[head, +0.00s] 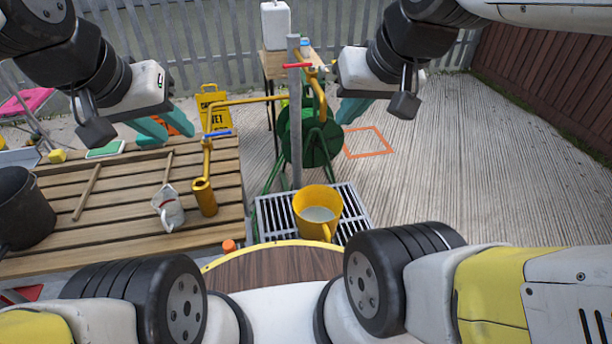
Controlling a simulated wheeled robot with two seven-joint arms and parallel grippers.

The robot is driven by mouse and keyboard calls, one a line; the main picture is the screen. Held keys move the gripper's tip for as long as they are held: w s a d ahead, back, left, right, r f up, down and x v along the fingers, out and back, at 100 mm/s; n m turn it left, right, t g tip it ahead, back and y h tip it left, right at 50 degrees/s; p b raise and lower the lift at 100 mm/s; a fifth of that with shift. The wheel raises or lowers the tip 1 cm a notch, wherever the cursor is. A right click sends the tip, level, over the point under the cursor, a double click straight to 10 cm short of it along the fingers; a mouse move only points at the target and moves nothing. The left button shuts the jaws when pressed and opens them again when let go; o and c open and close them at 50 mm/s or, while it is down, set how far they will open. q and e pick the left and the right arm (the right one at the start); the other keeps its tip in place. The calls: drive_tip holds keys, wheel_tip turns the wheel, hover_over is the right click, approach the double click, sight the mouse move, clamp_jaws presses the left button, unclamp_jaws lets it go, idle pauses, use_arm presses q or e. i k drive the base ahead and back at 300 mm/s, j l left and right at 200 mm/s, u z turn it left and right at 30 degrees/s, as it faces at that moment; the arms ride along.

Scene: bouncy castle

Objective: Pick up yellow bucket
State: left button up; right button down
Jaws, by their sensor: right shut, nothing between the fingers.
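The yellow bucket (302,219) stands upright on a metal floor grate, just beyond the front of my base. Its top is open and shows a pale grey surface inside, and a handle shows on its near side. My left gripper (166,130) hangs above the far part of the wooden table, left of the bucket. Its teal fingers look apart with nothing held. My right gripper (350,110) is shut and empty, above and beyond the bucket and slightly right of it. Neither gripper touches the bucket.
A grey post (295,150) with yellow pipes and a green reel (322,145) stand behind the bucket.

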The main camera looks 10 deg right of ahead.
sight(317, 209)
drive_tip(key=k+l+u, duration=0.2)
drive_tip(key=l, duration=0.15)
drive_tip(key=k+l+u, duration=0.1)
drive_tip(key=l+u, duration=0.15)
drive_tip(key=k+l+u, duration=0.2)
drive_tip(key=l, duration=0.2)
